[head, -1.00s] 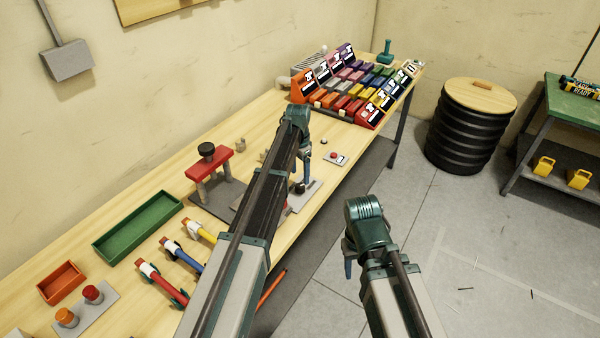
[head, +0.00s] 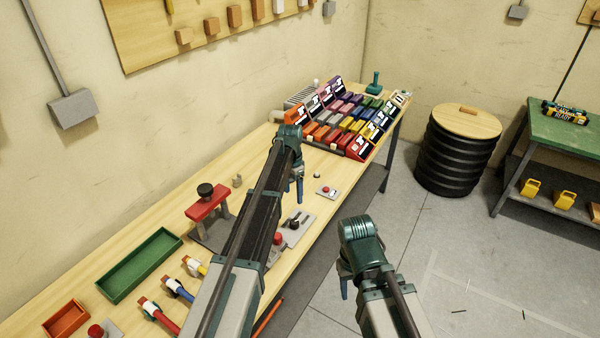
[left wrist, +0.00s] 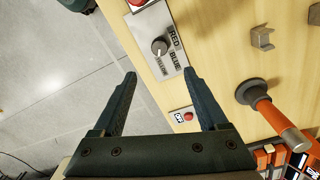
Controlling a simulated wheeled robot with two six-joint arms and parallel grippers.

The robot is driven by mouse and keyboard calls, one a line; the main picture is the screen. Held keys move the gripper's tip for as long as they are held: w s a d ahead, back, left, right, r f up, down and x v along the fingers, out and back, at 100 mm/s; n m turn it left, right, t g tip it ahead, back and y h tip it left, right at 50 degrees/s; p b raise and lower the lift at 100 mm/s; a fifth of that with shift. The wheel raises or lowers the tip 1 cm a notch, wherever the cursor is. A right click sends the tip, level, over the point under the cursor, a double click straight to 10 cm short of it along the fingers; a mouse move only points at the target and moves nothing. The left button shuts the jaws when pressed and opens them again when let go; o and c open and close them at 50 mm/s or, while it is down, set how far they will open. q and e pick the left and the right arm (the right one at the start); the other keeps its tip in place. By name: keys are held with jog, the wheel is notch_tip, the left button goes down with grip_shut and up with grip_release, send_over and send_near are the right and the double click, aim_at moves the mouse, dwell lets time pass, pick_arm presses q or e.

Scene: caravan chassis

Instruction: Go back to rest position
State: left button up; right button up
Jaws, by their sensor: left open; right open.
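My left gripper (head: 298,192) hangs fingers down over the workbench (head: 225,165), past a grey selector plate with a black knob (head: 295,223). In the left wrist view its two dark fingers (left wrist: 160,74) are spread apart with nothing between them. The knob (left wrist: 159,46) on its plate lies beyond the fingertips, marked RED, BLUE and YELLOW. My right gripper (head: 344,288) is low over the floor, in front of the bench; its fingers are mostly hidden behind its own wrist.
A red press (head: 208,205), green tray (head: 140,263) and red-button plate (head: 327,191) are on the bench. A rack of coloured bins (head: 345,118) fills its far end. A black ribbed drum (head: 458,150) and green-topped table (head: 565,128) stand right.

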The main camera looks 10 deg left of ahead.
pick_arm(q)
jog(key=s+d+f+n+b, duration=0.1)
jog(key=s+d+f+b, duration=0.1)
jog(key=s, duration=0.9)
jog(key=s+d+f+n+y+b, duration=0.1)
jog(key=s+d, duration=0.3)
jog(key=s, duration=0.7)
jog(key=s+d+f+n+b, duration=0.2)
jog(key=s+d+f+b, duration=0.1)
jog(key=s, duration=0.8)
jog(key=shift+d+f+n, duration=0.2)
jog(key=shift+d+n, duration=0.05)
jog(key=shift+n, duration=0.05)
jog(key=shift+a, duration=0.1)
